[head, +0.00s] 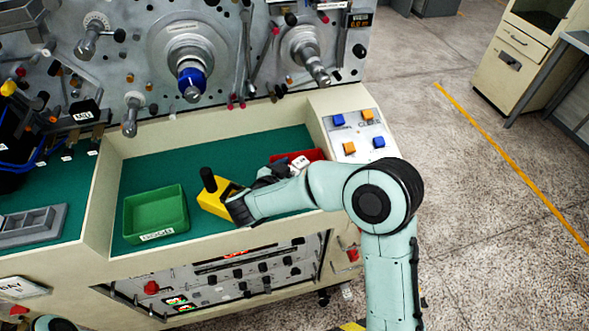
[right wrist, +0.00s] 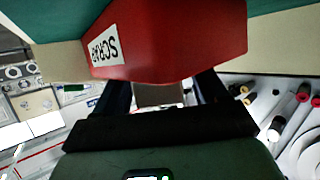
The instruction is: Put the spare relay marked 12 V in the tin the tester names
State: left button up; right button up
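A red tin (head: 312,154) stands at the right end of the green-floored tray, partly hidden by my right forearm. In the right wrist view the red tin (right wrist: 190,45) is close and its label reads SCRAP, upside down. My right gripper (right wrist: 160,88) is at this tin's rim, its two fingers apart. Its fingertips merge with the tin's edge, and I cannot tell what is between them. A green tin (head: 156,212) stands at the left of the tray; its label is too small to read surely. I cannot make out the 12 V relay.
A yellow object (head: 212,198) with a black upright cylinder stands between the tins, partly behind my right wrist. A button panel (head: 358,133) is right of the tray. Spindles (head: 190,75) project from the machine face behind. Green tray floor is clear behind the green tin.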

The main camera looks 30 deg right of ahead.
jog(key=shift+r, duration=0.1)
jog(key=shift+s+a+r, duration=0.1)
jog(key=shift+a+r, duration=0.1)
jog(key=shift+a, duration=0.05)
jog(key=v, duration=1.1)
jog(key=shift+s+a, duration=0.2)
